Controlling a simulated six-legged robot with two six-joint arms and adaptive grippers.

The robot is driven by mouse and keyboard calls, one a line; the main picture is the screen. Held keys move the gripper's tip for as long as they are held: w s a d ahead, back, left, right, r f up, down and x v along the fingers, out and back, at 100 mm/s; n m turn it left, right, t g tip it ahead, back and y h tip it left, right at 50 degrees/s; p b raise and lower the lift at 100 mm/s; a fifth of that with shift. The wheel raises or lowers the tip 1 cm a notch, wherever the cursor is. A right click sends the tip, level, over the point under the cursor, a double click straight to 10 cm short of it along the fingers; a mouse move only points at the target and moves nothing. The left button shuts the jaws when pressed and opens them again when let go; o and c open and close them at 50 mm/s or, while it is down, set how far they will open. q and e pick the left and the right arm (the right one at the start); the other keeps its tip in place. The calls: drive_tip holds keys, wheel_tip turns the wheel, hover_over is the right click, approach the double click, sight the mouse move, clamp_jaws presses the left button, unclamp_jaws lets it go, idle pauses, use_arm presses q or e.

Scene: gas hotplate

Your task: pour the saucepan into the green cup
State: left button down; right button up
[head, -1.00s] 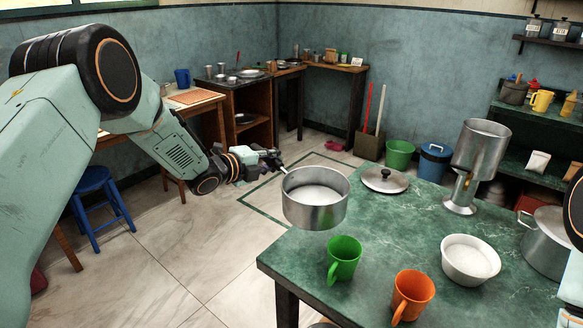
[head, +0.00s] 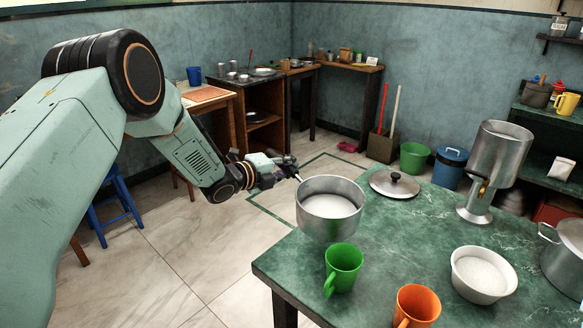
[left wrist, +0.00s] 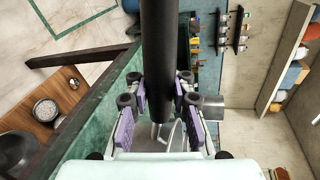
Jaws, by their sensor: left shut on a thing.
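The silver saucepan (head: 330,222) is held upright in the air by its handle, with white contents inside. It is just behind and slightly left of the green cup (head: 342,270), above the table's left edge region. My left gripper (head: 284,168) is shut on the saucepan's handle, left of the pan. In the left wrist view the purple-padded fingers (left wrist: 160,112) flank a dark handle (left wrist: 160,50). The green cup stands upright on the green table (head: 400,255), its handle toward the lower left; its inside bottom is hidden. My right gripper is out of view.
An orange cup (head: 416,306) stands right of the green cup. A white bowl (head: 482,278), a pot lid (head: 394,184), a metal dispenser (head: 492,165) and a pot (head: 563,255) are farther right on the table. The table's middle is clear.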

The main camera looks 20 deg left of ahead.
sight(291, 166)
use_arm(q)
drive_tip(key=shift+s+r, duration=0.1)
drive_tip(key=shift+r, duration=0.3)
drive_tip(key=shift+s+d+r+m+t, duration=0.25)
drive_tip(key=shift+s+d+r, duration=0.1)
drive_tip(key=shift+r, duration=0.25)
drive_tip(key=shift+s+d+r+m+t, duration=0.25)
drive_tip(key=shift+s+r, duration=0.1)
drive_tip(key=shift+r, duration=0.25)
drive_tip(key=shift+s+d+r+m+t+p, duration=0.15)
drive_tip(key=shift+s+r+m+t, duration=0.1)
drive_tip(key=shift+r, duration=0.35)
drive_tip(key=shift+s+a+r+m+t+p, duration=0.15)
drive_tip(key=shift+s+r+m+t, duration=0.1)
drive_tip(key=shift+r, duration=0.35)
drive_tip(key=shift+s+d+r+m+h, duration=0.15)
drive_tip(key=shift+s+d+r+m, duration=0.15)
drive_tip(key=shift+r, duration=0.3)
drive_tip(key=shift+s+d+r+m+h, duration=0.2)
drive_tip(key=shift+s+d+r, duration=0.1)
drive_tip(key=shift+r, duration=0.3)
drive_tip(key=shift+s+r+t, duration=0.2)
drive_tip(key=shift+r+t, duration=0.15)
drive_tip(key=shift+t, duration=0.15)
